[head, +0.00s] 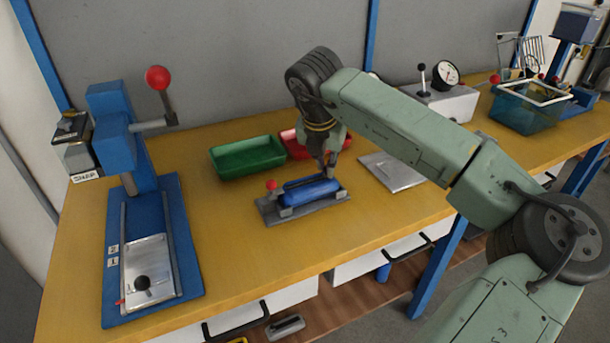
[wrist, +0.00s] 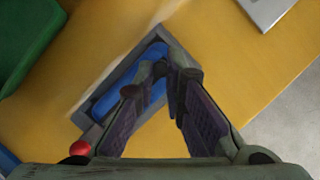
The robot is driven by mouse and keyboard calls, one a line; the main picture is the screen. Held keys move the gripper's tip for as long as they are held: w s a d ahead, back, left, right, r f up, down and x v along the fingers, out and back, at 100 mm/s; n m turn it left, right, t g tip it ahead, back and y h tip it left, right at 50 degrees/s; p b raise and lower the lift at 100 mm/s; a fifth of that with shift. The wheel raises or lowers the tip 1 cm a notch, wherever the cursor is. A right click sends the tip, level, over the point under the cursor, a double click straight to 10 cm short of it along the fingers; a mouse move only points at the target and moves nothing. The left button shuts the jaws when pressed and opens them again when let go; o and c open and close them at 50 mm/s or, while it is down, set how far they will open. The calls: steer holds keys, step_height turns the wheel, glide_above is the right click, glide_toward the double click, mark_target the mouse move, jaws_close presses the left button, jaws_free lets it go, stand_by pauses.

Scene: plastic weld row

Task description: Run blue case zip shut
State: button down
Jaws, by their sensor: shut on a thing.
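The blue case (head: 308,192) lies lengthwise in a grey holder (head: 299,213) on the yellow bench, with a red ball knob (head: 271,185) at the holder's left end. My gripper (head: 329,171) points down at the right part of the case. In the wrist view the case (wrist: 117,99) lies under and left of my fingers, and my gripper (wrist: 168,72) has its fingertips close together at the case's far end. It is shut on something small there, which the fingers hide. The zip and its pull cannot be made out.
A green tray (head: 247,158) and a red tray (head: 297,150) stand behind the holder. A grey metal plate (head: 391,172) lies to the right. A blue press (head: 150,240) with a red-knobbed lever stands at the left. The bench front between press and holder is clear.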

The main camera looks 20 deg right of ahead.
steer(key=shift+d, duration=0.15)
steer(key=c, duration=1.6)
jaws_free()
steer(key=v, duration=1.2)
steer(key=shift+d, duration=0.1)
